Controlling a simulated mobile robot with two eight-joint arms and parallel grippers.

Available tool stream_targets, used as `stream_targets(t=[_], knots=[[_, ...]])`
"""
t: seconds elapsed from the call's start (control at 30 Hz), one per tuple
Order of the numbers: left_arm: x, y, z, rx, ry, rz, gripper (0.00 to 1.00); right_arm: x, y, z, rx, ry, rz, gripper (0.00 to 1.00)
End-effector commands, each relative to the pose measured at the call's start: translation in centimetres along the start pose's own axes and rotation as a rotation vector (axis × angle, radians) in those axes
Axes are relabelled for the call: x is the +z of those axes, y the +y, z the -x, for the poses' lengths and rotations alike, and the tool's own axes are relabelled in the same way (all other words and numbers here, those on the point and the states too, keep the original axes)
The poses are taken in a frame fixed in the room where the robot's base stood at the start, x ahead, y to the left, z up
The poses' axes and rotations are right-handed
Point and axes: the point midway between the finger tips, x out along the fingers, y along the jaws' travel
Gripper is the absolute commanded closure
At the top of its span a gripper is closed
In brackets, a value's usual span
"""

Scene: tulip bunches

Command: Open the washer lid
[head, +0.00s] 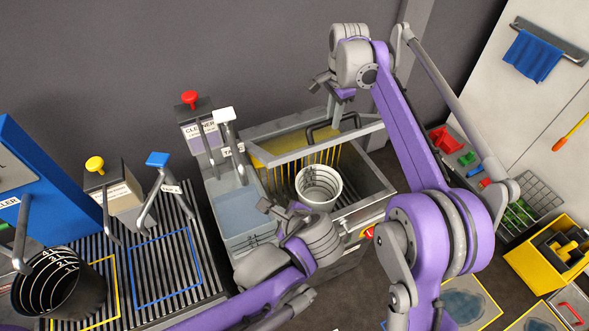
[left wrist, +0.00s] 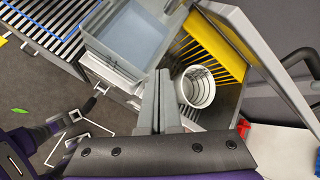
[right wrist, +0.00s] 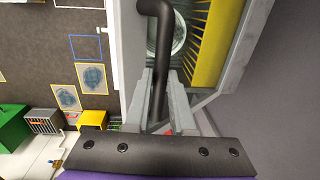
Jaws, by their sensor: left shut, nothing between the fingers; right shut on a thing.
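The washer (head: 378,190) is a grey metal box with its grey lid (head: 300,150) raised at a tilt, so the inside shows. A dark bar handle (head: 318,130) is on the lid. My right gripper (head: 337,108) is shut on this handle, which runs between its fingers in the right wrist view (right wrist: 160,45). Inside are yellow bristles (left wrist: 212,48) and a white bucket (head: 318,186), which also shows in the left wrist view (left wrist: 196,88). My left gripper (head: 270,208) is shut and empty, over the washer's front left side, near the bucket; its fingertips show in the left wrist view (left wrist: 160,75).
A blue-grey water basin (head: 238,212) adjoins the washer's left. Red-knobbed (head: 189,98) and white-topped (head: 225,114) taps stand behind it. A slatted rack (head: 165,265) with a black bucket (head: 58,285) is at left. A yellow crate (head: 550,255) is at right. My right arm crosses the washer's right side.

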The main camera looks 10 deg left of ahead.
Motion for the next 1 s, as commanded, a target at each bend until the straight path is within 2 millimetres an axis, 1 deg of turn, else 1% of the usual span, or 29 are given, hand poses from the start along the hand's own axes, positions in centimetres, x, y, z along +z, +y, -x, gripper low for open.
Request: stream_targets(t=[0.03, 0.1, 0.2, 0.33, 0.4, 0.47, 0.57, 0.67, 1.0], knots=[[-1.3, -1.0, 0.8, -0.042, -0.045, -0.143, 1.00, 0.3, -0.3, -0.4, -0.009, -0.004, 0.003, 1.00], [-2.3, -2.1, 1.8, -0.088, -0.119, -0.318, 1.00, 0.3, -0.3, -0.4, -0.009, -0.004, 0.003, 1.00], [-3.6, -3.3, 3.4, -0.139, -0.218, -0.511, 1.00, 0.3, -0.3, -0.4, -0.009, -0.004, 0.003, 1.00], [-4.7, -4.2, 5.1, -0.177, -0.312, -0.667, 1.00, 0.3, -0.3, -0.4, -0.009, -0.004, 0.003, 1.00], [-5.0, -4.5, 5.6, -0.186, -0.342, -0.711, 1.00, 0.3, -0.3, -0.4, -0.009, -0.003, 0.003, 1.00], [-5.1, -4.6, 5.7, -0.190, -0.359, -0.733, 1.00, 0.3, -0.3, -0.4, -0.009, -0.003, 0.003, 1.00], [-4.9, -4.9, 5.1, -0.190, -0.368, -0.744, 1.00, 0.2, -0.3, -0.3, -0.009, -0.003, 0.003, 1.00], [-4.5, -5.3, 3.7, -0.188, -0.369, -0.742, 1.00, 0.2, -0.3, -0.3, -0.009, -0.003, 0.003, 1.00], [-2.6, -7.5, -3.0, -0.188, -0.367, -0.739, 1.00, 0.2, -0.3, -0.3, -0.009, -0.003, 0.003, 1.00]])
